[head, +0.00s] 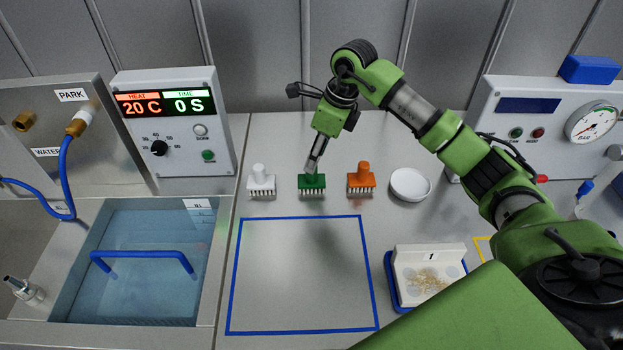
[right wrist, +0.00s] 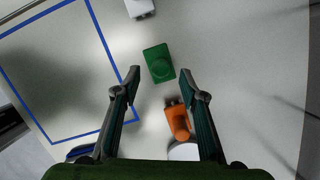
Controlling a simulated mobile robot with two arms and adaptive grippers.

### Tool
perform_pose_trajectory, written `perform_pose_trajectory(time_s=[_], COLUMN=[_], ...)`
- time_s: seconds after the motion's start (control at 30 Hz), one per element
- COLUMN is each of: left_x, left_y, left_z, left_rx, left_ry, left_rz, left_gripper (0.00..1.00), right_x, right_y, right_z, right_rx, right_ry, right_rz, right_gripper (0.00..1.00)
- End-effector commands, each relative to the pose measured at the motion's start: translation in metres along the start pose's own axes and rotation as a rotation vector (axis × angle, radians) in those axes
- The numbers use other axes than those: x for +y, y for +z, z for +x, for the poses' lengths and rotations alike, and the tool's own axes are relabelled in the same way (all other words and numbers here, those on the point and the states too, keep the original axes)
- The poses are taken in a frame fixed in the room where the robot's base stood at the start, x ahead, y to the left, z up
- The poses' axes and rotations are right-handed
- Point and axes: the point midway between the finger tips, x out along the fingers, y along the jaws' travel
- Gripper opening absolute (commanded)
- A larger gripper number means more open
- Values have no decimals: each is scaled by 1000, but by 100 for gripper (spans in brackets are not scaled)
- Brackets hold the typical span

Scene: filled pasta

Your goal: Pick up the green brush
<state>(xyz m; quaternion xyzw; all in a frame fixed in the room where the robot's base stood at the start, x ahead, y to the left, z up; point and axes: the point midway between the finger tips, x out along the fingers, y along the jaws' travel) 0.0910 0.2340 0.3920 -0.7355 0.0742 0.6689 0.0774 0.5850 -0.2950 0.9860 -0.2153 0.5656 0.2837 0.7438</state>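The green brush (head: 311,186) stands bristles down on the steel worktop, between a white brush (head: 261,181) and an orange brush (head: 361,180). My right gripper (head: 313,163) points down just above the green brush, partly covering its handle in the head view. The orange brush (right wrist: 178,122) shows between the fingers, farther down. My left gripper is not in view.
A white round dish (head: 410,185) sits right of the orange brush. A blue-outlined square (head: 300,275) in front is empty. A white holder marked 1 (head: 430,256) stands in a blue tray. A water basin (head: 145,262) is at left; control boxes stand behind.

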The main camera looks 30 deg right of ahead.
Motion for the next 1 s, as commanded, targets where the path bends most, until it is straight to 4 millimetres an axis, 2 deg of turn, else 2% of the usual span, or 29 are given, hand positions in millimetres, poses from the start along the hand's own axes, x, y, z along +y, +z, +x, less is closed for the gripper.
perform_pose_trajectory(time_s=[0.13,0.27,0.4,0.67,0.7,0.83,1.0], left_x=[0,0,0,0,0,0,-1], left_y=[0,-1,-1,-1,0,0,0], left_z=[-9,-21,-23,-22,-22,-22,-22], left_rx=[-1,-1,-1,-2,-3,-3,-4], left_ry=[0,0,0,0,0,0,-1], left_rz=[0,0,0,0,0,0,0], left_gripper=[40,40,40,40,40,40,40], right_x=[0,0,-1,-1,-1,-1,-1], right_y=[0,-1,-1,-1,-1,-1,-1], right_z=[11,31,49,54,54,54,53], right_rx=[2,4,1,0,0,0,0], right_ry=[3,4,1,-1,-1,-1,-1], right_rz=[1,1,1,0,0,0,0], right_gripper=[39,39,39,39,36,2,0])
